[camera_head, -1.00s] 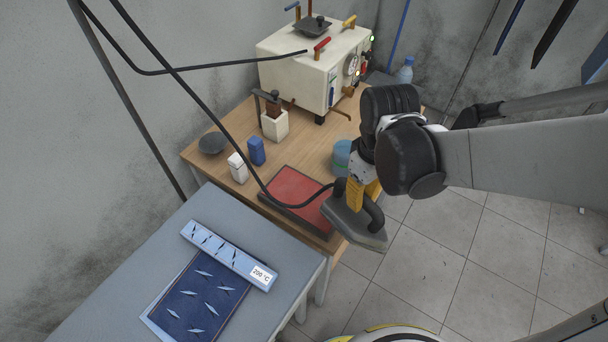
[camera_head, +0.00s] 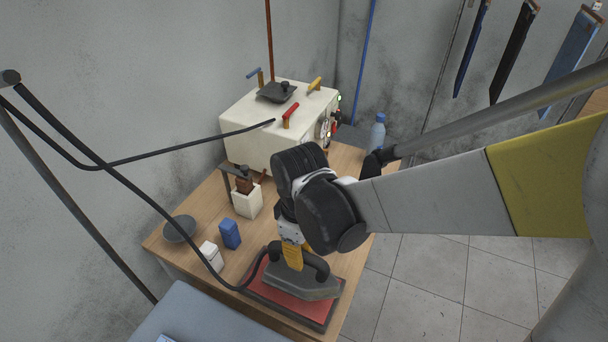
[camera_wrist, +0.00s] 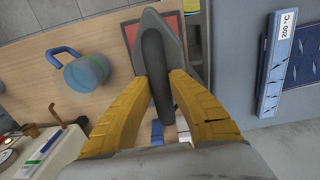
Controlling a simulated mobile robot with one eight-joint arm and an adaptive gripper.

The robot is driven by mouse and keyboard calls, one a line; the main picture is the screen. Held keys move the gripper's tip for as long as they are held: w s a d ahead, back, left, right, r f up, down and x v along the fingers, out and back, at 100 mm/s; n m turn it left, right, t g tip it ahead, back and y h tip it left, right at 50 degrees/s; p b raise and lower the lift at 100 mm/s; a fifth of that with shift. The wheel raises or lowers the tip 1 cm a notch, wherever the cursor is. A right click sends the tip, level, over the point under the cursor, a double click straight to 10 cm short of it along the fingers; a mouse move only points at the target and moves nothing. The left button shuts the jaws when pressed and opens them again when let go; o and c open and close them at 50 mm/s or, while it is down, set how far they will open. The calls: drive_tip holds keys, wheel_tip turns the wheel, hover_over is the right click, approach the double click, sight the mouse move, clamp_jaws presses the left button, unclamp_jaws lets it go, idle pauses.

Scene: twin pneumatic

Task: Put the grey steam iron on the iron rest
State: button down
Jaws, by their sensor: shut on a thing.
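The grey steam iron (camera_head: 304,281) is over the red iron rest (camera_head: 262,289) on the wooden table. I cannot tell whether its sole touches the pad or is slightly above it. My gripper (camera_head: 293,262) is shut on the iron's dark handle from above. In the wrist view the yellow fingers of my gripper (camera_wrist: 160,98) sit on both sides of the handle, and the iron's grey body (camera_wrist: 174,40) points to the top. The red pad of the rest (camera_wrist: 190,28) shows beside the iron there; much of it is hidden under the iron.
A white steam generator (camera_head: 265,130) stands at the back of the table (camera_head: 200,215). A dark hose (camera_head: 185,205) runs to the iron. A blue box (camera_head: 230,234), a white box (camera_head: 211,256) and a dark round dish (camera_head: 180,228) stand left of the rest. The ironing board (camera_head: 205,318) is in front.

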sight(282, 257)
drive_tip(key=w+a+f, duration=0.1)
drive_tip(key=a, duration=0.1)
drive_tip(key=w+a+f+b, duration=0.1)
drive_tip(key=w+a+f, duration=0.1)
drive_tip(key=shift+w+a+f, duration=0.15)
drive_tip(key=shift+w+f, duration=0.1)
drive_tip(key=shift+w, duration=0.05)
drive_tip(key=shift+f+b, duration=0.95)
drive_tip(key=shift+f, duration=0.95)
drive_tip(key=shift+f, duration=0.15)
drive_tip(key=c, duration=1.4)
unclamp_jaws()
drive_tip(key=shift+o, duration=0.2)
